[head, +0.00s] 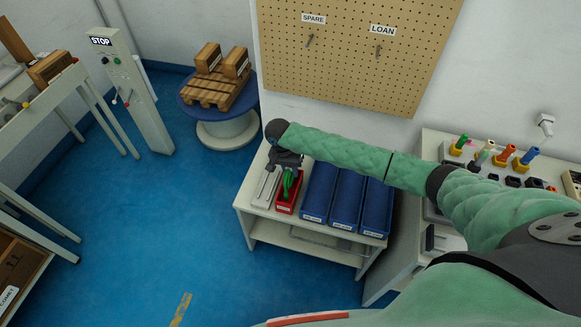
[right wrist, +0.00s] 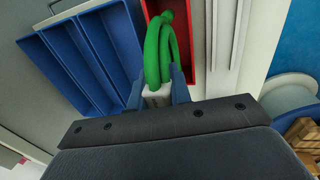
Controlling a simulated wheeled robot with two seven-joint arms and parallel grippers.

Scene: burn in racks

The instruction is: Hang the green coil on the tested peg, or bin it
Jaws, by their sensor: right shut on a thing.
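My right gripper (head: 287,163) is shut on the green coil (head: 288,183) over the red bin (head: 287,205) on the low white table. In the right wrist view, the blue fingers (right wrist: 157,97) close on a white part at the coil's end, and the looped green coil (right wrist: 162,50) extends from them toward the red bin (right wrist: 190,50). I cannot tell whether the coil touches the bin. A pegboard (head: 350,75) on the wall shows pegs labelled SPARE (head: 309,41) and LOAN (head: 379,50). No peg labelled tested is in view. My left gripper is not in view.
Blue trays (head: 347,198) stand right of the red bin on the table (head: 258,218). Several coloured plugs (head: 505,155) stand on a bench at right. A blue-topped spool (head: 222,125) carries a pallet with boxes at left.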

